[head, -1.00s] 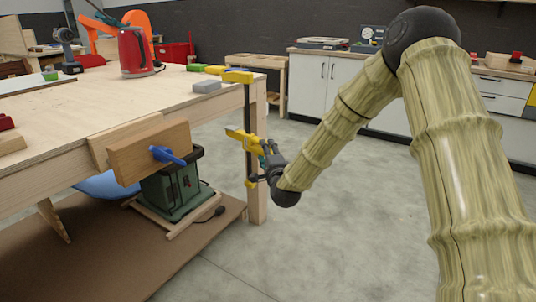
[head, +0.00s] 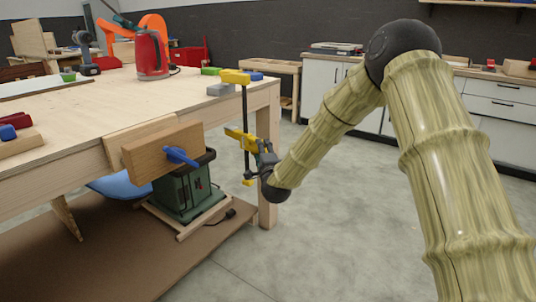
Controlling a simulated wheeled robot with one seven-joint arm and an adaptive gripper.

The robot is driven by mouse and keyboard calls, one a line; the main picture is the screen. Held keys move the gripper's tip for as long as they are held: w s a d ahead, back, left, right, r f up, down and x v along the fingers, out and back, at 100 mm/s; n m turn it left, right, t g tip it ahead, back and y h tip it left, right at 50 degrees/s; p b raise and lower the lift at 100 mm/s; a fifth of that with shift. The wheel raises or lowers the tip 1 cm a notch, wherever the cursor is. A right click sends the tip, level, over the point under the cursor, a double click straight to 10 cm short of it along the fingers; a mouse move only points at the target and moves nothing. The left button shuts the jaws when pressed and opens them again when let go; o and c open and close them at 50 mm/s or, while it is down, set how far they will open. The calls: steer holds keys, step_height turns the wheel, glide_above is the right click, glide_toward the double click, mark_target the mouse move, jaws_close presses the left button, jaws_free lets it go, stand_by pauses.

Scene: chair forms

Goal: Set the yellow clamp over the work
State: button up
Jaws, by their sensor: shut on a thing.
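The yellow clamp (head: 235,76) is upright, with its yellow upper jaw level with the tabletop near the right corner and its dark bar hanging in front of the bench's end. My gripper (head: 261,157) is shut on the clamp's lower yellow part, below the tabletop. A grey block (head: 220,89) lies on the bench (head: 110,98) near the corner, just left of the upper jaw; it may be the work. I cannot tell whether the jaw touches anything.
A green piece (head: 210,71) and a blue piece (head: 256,76) lie behind the clamp's jaw. A wooden vise (head: 162,150) juts from the bench front. A green machine (head: 186,190) sits beneath. Floor at right is clear.

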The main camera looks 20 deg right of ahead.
mark_target(256, 148)
steer(key=shift+w+a+r, duration=0.1)
steer(key=shift+w+a, duration=0.85)
steer(key=shift+w, duration=0.3)
